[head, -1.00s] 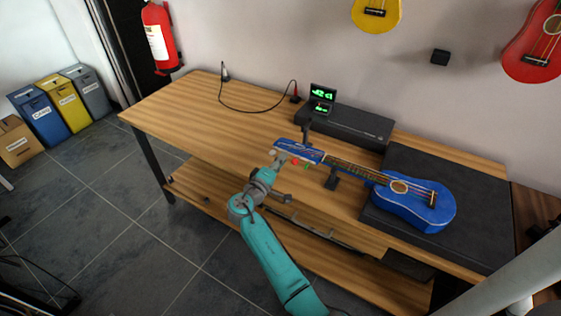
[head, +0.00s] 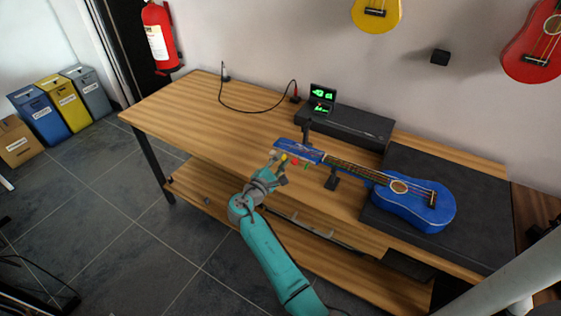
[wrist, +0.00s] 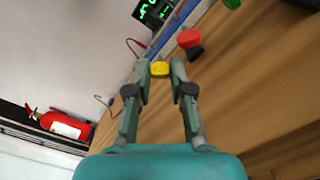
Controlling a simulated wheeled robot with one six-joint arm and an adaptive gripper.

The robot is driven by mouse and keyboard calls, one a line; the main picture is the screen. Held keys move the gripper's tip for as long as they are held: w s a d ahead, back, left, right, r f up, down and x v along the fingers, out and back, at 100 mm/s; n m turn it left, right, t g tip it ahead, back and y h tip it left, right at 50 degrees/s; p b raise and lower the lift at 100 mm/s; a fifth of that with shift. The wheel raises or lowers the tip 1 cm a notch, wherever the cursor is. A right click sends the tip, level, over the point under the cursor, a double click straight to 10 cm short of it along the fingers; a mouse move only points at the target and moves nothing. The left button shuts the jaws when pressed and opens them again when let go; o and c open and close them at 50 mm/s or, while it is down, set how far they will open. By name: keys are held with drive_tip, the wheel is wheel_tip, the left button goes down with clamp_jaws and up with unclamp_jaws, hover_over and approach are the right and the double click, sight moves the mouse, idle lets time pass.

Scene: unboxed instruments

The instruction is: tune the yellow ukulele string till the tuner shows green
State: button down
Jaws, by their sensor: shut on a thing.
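The blue ukulele (head: 415,205) lies on its back with its neck pointing left and its headstock (head: 296,149) over the table's front part. My gripper (head: 279,163) is at the near side of the headstock. In the wrist view my gripper (wrist: 160,76) has one finger on each side of the yellow tuning peg (wrist: 160,69) and is shut on it. A red peg (wrist: 189,40) and a green peg (wrist: 232,3) sit further along. The tuner (head: 321,97) stands behind with green characters on its dark screen, too small to read.
The wooden table (head: 190,115) is clear on its left, apart from a black cable. A black stand (head: 332,181) is under the neck. A long black case (head: 345,127) lies behind, and a dark mat (head: 480,215) is under the body. A yellow ukulele (head: 376,14) hangs on the wall.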

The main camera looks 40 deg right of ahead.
drive_tip(key=shift+n, duration=1)
drive_tip(key=c, duration=1.3)
unclamp_jaws()
drive_tip(key=shift+a, duration=0.15)
drive_tip(key=v, duration=1.1)
drive_tip(key=shift+s+a, duration=0.15)
drive_tip(key=shift+a, duration=0.2)
